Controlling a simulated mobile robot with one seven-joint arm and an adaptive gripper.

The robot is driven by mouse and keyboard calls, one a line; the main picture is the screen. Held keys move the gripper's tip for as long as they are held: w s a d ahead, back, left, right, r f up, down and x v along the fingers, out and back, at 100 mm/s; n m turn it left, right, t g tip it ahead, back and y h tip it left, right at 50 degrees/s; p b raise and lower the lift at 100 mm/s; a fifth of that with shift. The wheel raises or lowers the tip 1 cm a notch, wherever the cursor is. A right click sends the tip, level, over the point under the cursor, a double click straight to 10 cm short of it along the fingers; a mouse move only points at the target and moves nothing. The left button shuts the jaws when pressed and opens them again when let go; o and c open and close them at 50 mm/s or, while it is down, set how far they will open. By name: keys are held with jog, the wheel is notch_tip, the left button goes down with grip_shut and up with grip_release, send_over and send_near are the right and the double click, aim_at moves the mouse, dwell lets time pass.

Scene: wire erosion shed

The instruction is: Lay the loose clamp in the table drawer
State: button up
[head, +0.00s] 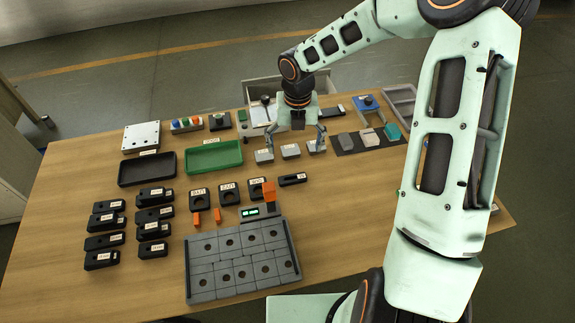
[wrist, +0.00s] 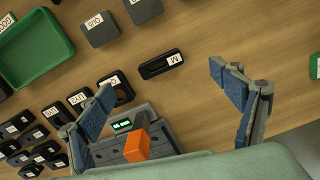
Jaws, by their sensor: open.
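A black slotted bar with a white label (head: 292,179) lies alone on the table and looks like the loose clamp. In the wrist view the bar (wrist: 161,64) lies flat between the lines of my fingers, with its label reading M. My gripper (head: 297,143) is open and empty, above the table over a row of grey blocks, farther back than the bar. Its spread fingers also show in the wrist view (wrist: 165,100). A light grey open box at the far table edge (head: 254,84) looks like the drawer; my gripper and arm partly hide it.
A grey fixture plate with holes (head: 200,285) and an orange-topped gauge (head: 269,188) stand near the bar. Black labelled holders (head: 228,193) sit beside it. A green tray (head: 213,168) and black tray (head: 147,182) are to the left. Bare wood lies right of the bar.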

jog(key=s+n, duration=0.1)
jog(key=n, duration=0.1)
send_over(293, 174)
jog(key=s, duration=0.1)
notch_tip(293, 174, down, 6)
jog(key=shift+s+d+f, duration=0.1)
jog(key=shift+s, duration=0.05)
jog(key=f, duration=0.5)
jog(key=shift+s+a+f, duration=0.15)
jog(key=shift+a, duration=0.05)
jog(key=c, duration=1.5)
jog(key=shift+c, duration=0.8)
jog(key=shift+r, duration=0.2)
